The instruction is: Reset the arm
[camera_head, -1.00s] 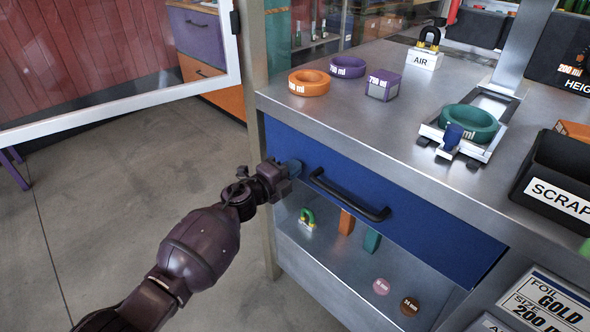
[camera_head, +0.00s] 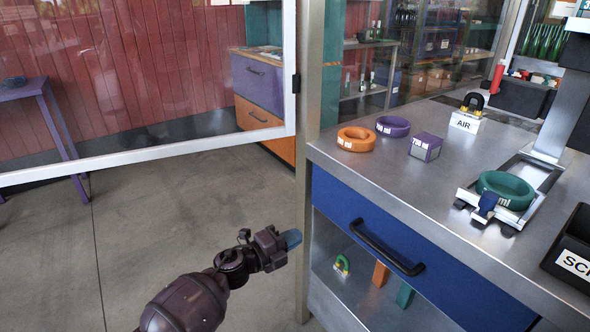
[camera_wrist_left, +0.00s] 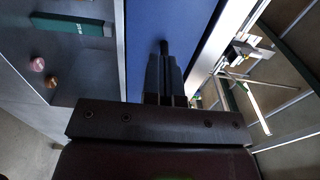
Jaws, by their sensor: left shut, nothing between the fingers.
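My left arm comes in from the bottom of the head view, and its gripper (camera_head: 291,239) is in front of the workbench's left corner, left of the blue drawer (camera_head: 400,258). The gripper is shut and empty. In the left wrist view the shut fingers (camera_wrist_left: 164,52) show in front of the blue drawer face (camera_wrist_left: 184,25). The drawer has a black bar handle (camera_head: 386,247) and is closed; the fingers appear apart from the handle. My right gripper is in neither view.
On the bench stand an orange ring (camera_head: 356,139), a purple ring (camera_head: 392,126), a purple box (camera_head: 425,147), a green ring (camera_head: 505,189) in a metal fixture and a black scrap bin (camera_head: 572,250). A glass door frame (camera_head: 150,157) stands at left. Floor between is clear.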

